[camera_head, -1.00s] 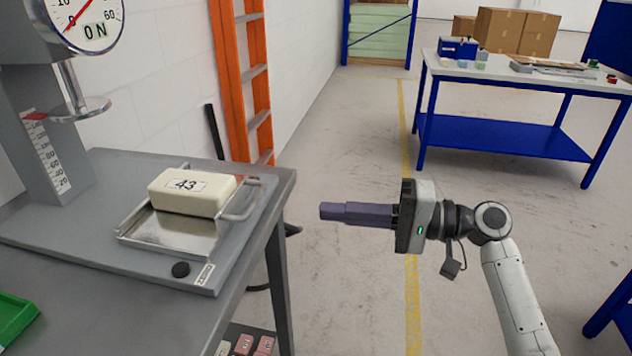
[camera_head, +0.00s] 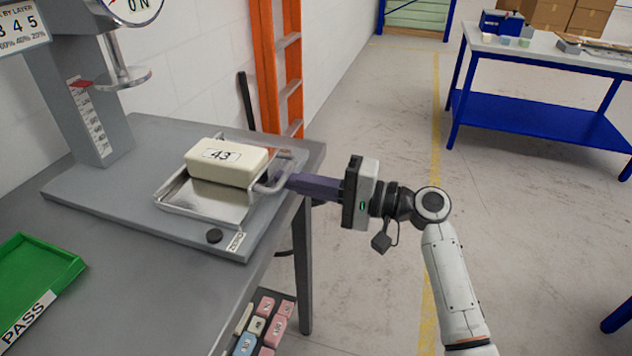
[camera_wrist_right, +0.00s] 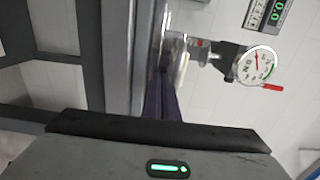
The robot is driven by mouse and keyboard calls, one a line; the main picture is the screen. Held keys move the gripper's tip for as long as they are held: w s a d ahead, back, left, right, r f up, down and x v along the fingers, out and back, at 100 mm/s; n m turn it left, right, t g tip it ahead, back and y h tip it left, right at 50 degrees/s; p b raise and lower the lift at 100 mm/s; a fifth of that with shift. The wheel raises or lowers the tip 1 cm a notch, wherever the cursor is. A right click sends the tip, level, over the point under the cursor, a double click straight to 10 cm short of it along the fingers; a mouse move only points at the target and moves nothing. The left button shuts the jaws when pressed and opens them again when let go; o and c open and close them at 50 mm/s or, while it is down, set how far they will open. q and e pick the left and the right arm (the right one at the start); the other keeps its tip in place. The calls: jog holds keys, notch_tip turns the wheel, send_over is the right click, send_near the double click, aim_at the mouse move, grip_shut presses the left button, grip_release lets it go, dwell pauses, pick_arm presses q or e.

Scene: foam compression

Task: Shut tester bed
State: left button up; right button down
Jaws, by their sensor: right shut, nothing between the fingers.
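The tester bed (camera_head: 205,200) is a shiny metal tray on the grey tester base, pulled out toward the table's right edge, clear of the round press plate (camera_head: 123,80). A cream foam block marked 43 (camera_head: 228,162) lies on it. The bed's bar handle (camera_head: 272,186) is on its right side. My right gripper (camera_head: 290,182) is shut and empty, its purple fingers pointing left with the tips at or very close to the handle; contact cannot be told. In the right wrist view, the fingers (camera_wrist_right: 160,95) point toward the bed, which is hard to make out. My left gripper is out of view.
A green tray marked PASS (camera_head: 35,285) stands at the table's left front. Several small coloured blocks (camera_head: 262,325) lie on a shelf below.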

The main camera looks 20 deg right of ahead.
aim_at(271, 176)
jog(key=shift+w+a, duration=0.25)
jog(key=shift+a, duration=0.05)
jog(key=shift+a, duration=0.1)
jog(key=shift+b+x, duration=0.35)
jog(key=shift+x, duration=2)
